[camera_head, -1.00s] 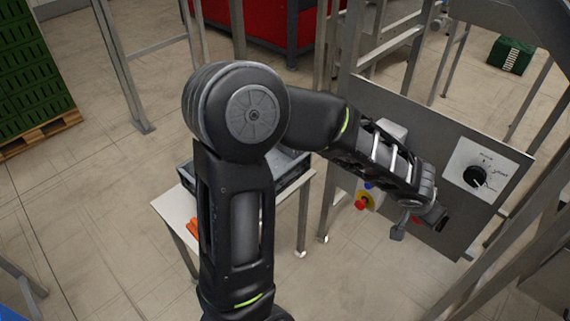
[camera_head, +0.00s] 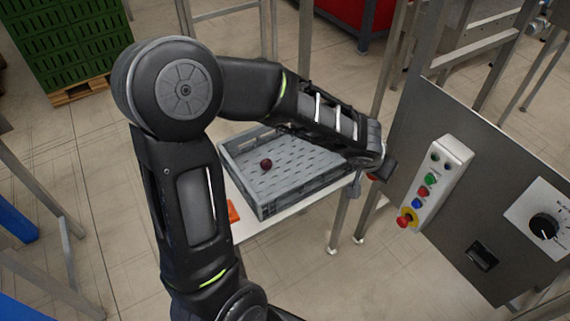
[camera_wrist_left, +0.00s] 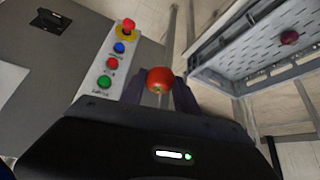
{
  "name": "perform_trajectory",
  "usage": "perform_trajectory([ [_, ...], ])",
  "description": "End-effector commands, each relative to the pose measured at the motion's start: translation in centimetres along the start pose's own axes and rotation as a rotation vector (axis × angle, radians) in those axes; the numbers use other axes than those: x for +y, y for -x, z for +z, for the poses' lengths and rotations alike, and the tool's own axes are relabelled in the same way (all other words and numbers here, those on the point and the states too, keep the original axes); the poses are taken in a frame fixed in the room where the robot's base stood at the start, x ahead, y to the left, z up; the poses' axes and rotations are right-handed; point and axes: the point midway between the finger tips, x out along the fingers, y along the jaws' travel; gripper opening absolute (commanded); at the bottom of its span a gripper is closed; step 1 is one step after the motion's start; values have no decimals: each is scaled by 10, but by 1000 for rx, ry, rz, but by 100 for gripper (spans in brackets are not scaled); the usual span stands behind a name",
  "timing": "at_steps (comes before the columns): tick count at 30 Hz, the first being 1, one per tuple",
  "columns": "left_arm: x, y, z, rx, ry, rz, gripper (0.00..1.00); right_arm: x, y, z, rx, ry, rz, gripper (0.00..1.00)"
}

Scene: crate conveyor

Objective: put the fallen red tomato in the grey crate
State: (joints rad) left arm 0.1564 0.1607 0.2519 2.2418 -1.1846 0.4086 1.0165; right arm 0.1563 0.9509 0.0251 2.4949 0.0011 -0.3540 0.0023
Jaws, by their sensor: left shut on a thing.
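The red tomato (camera_wrist_left: 160,79) is held between the fingers of my left gripper (camera_wrist_left: 161,92) in the left wrist view. In the head view only a small red patch of the tomato (camera_head: 372,177) shows by my left gripper (camera_head: 373,173). The gripper is shut on it, just off the right end of the grey crate (camera_head: 300,201). The crate stands on a small white table, and its wall also shows in the left wrist view (camera_wrist_left: 222,49). A dark red round item (camera_head: 266,164) lies inside the crate towards its left. My forearm hides part of the crate's back right.
A grey panel with a button box (camera_head: 437,177) and a red emergency knob stands right of the gripper. An orange item (camera_head: 233,212) lies on the table (camera_head: 274,222) left of the crate. Metal posts rise behind. Most of the crate floor is bare.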

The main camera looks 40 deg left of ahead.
Motion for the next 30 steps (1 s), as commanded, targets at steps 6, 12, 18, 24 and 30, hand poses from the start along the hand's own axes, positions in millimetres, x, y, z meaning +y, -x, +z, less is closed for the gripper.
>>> perform_trajectory([
  [6,-14,-17,-3,5,36,-29,0,6,-17,0,1,1,0,36],
  [12,-66,-63,-15,17,166,-131,0,26,-67,-1,2,1,-1,36],
  [18,-154,-120,-22,22,384,-285,0,54,-140,-2,4,2,-1,36],
  [24,-238,-157,-12,13,605,-416,0,79,-206,-3,7,3,-2,36],
  [30,-286,-169,-1,4,746,-485,0,92,-242,-4,8,4,-3,36],
])
